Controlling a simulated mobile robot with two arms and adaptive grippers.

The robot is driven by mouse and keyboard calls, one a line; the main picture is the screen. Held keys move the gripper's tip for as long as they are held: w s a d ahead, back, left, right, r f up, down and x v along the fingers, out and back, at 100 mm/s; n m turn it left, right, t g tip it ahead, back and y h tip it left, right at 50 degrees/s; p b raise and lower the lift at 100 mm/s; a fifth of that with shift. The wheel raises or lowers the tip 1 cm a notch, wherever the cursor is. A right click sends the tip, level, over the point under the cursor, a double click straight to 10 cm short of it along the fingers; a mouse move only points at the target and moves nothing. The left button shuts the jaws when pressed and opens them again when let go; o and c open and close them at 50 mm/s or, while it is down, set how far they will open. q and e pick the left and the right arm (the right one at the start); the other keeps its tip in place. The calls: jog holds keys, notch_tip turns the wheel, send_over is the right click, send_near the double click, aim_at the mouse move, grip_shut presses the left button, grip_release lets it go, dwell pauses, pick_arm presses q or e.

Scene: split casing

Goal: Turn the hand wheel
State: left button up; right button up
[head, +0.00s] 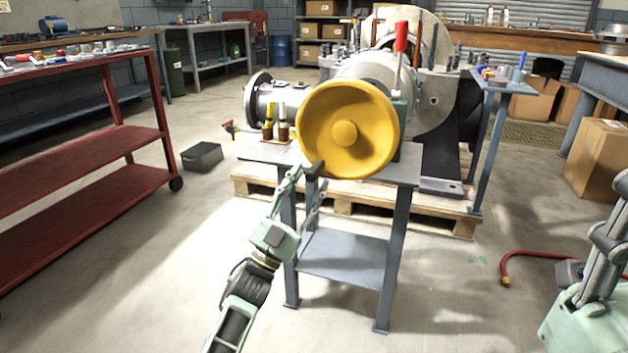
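The hand wheel (372,115) is a yellow disc with a round raised hub, facing me above a small grey table. My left gripper (316,172) reaches up from below to the wheel's lower left rim. I cannot tell whether the tips touch or grip the rim.
The grey table (345,262) stands before a wooden pallet (455,221) bearing the large machine casing (440,110). A red shelf cart (95,150) is at left, a grey bin (202,156) on the floor, and a red hose (540,253) at right.

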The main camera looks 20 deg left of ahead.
aim_at(314, 173)
pick_arm(q)
jog(key=shift+b+x, duration=0.3)
jog(key=shift+x, duration=1.2)
jog(key=shift+c, duration=0.4)
jog(key=shift+f, duration=0.1)
grip_shut()
